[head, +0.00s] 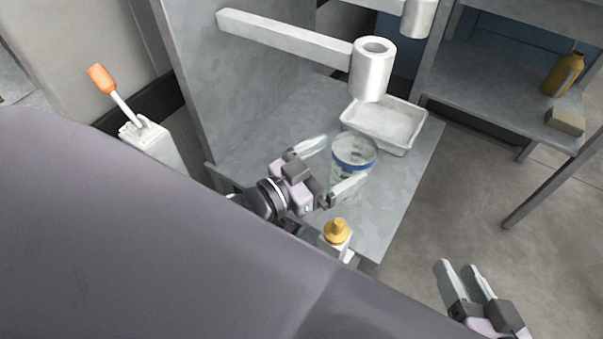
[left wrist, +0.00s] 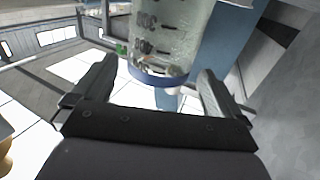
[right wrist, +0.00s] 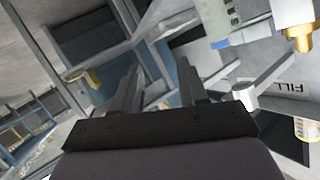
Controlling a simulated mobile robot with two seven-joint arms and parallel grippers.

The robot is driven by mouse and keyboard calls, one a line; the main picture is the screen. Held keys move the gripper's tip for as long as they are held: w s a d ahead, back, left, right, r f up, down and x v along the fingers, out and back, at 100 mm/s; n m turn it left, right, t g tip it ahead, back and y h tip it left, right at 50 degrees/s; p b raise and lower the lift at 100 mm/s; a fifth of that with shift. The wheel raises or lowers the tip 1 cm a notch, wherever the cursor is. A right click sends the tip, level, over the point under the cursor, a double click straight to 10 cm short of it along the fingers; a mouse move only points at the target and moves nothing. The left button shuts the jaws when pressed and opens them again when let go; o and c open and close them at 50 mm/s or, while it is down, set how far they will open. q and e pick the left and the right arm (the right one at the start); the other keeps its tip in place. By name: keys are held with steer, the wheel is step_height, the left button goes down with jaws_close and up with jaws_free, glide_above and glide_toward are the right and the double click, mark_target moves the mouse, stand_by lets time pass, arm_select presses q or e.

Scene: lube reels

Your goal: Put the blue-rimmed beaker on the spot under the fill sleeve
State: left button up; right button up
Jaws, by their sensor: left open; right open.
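The clear blue-rimmed beaker (head: 354,152) stands on the grey bench top (head: 275,125), near the white tray. My left gripper (head: 342,162) is open, with one finger on either side of the beaker. In the left wrist view, the beaker (left wrist: 165,40) shows its blue rim and dark scale marks between the spread fingers; contact cannot be told. The fill sleeve seems to be the white hollow cylinder (head: 372,75) on a beam, above and behind the beaker. I cannot make out a marked spot under it. My right gripper (head: 465,280) is open and empty, off the bench's right side.
The shallow white tray (head: 390,122) sits behind the beaker, to its right. A yellow knob (head: 336,231) stands at the bench's near edge. An orange-tipped lever (head: 101,78) is at left.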

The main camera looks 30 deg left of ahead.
arm_select(q)
steer(key=p+v, duration=0.1)
steer(key=v, duration=0.6)
arm_select(e)
steer(key=shift+r+h, duration=0.1)
steer(key=shift+h, duration=0.2)
arm_select(q)
steer(key=shift+s, duration=0.1)
